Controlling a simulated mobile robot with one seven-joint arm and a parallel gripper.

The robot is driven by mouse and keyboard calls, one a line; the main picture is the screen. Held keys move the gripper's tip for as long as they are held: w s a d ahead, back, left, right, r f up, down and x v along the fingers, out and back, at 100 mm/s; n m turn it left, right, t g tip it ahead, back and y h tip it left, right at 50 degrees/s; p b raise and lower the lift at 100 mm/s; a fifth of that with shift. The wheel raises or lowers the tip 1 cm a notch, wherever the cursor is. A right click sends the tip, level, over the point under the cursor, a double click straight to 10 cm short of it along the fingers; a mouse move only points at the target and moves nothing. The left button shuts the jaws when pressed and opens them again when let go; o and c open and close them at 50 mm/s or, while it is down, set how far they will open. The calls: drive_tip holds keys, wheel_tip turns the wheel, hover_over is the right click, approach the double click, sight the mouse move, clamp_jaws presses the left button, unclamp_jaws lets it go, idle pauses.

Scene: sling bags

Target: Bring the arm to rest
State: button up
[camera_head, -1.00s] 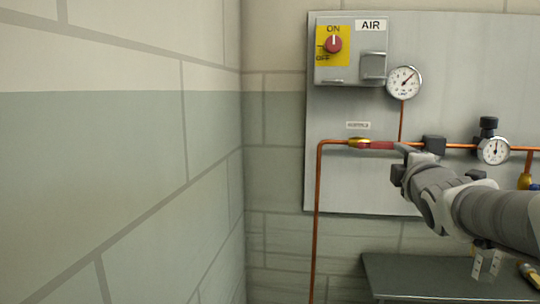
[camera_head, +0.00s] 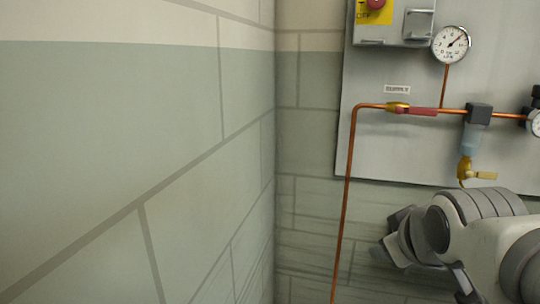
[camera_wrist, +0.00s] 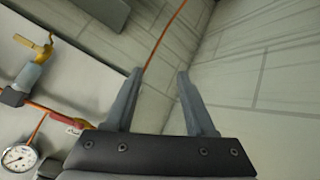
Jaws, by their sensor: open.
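My gripper (camera_wrist: 158,85) shows in the wrist view with its two grey fingers apart and nothing between them. Beyond the fingertips are the copper pipe and the tiled wall. In the head view my arm reaches in from the lower right, below the grey panel (camera_head: 400,150). The gripper's fingers cannot be made out there. The red-handled valve (camera_head: 410,109) on the copper pipe stands clear of the arm, with its handle lying along the pipe. It also shows in the wrist view (camera_wrist: 75,121), to the left of the fingers.
A pressure gauge (camera_head: 451,45) and the yellow and red switch (camera_head: 375,8) are on the panel. A filter bowl with a brass drain valve (camera_head: 466,168) hangs above my arm. The copper pipe (camera_head: 346,200) runs down beside the panel. The left wall (camera_head: 120,150) is bare.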

drive_tip(key=s+a+f+m+g+y+p, duration=0.15)
drive_tip(key=s+a+f+m+g, duration=0.35)
drive_tip(key=s, duration=0.6)
wheel_tip(320, 180, up, 21)
drive_tip(key=n+t+p, duration=0.1)
drive_tip(key=p, duration=2)
drive_tip(key=shift+w+a+r, duration=0.2)
drive_tip(key=shift+w+a, duration=0.2)
